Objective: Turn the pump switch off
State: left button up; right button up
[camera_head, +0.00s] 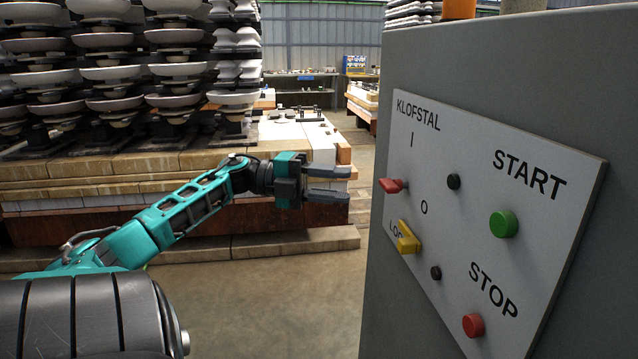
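A grey cabinet (430,70) on the right carries a white control panel (450,205). On it are a red knob (392,185) between the marks I and O, and a yellow knob (407,238) lower down that partly covers a label. A green button (503,223) sits under START and a red button (473,325) under STOP. No label reading "pump" is legible. My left gripper (342,184) is open and empty, its two dark fingers apart and pointing right toward the cabinet. It is left of the red knob in the picture, apart from the panel. My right gripper is out of view.
Stacks of insulators (130,70) stand on a layered base (110,180) behind my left arm. Two small dark round parts are on the panel. Bare floor (290,290) lies between the base and the cabinet. A workbench (305,90) is far back.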

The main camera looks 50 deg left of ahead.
pick_arm(q)
jog(key=shift+v, duration=1.5)
jog(key=d+f+n+t+y+p, duration=0.1)
jog(key=d+f+n+t+y, duration=0.35)
jog(key=f+n, duration=0.6)
jog(key=d+f+n+t+y, duration=0.1)
jog(key=d+f+n+y, duration=0.6)
jog(key=f, duration=0.7)
jog(key=s+d+f+n+g, duration=0.3)
jog(key=s+d+f+n, duration=0.1)
jog(key=d, duration=0.6)
jog(key=s+d+f+n+g, duration=0.3)
jog(key=d+f, duration=0.4)
jog(key=d, duration=0.3)
jog(key=shift+s+d+f+n+p, duration=0.2)
jog(key=shift+s+f+n+p, duration=0.25)
jog(key=shift+s, duration=0.3)
jog(key=shift+r, duration=0.1)
jog(key=shift+c, duration=0.3)
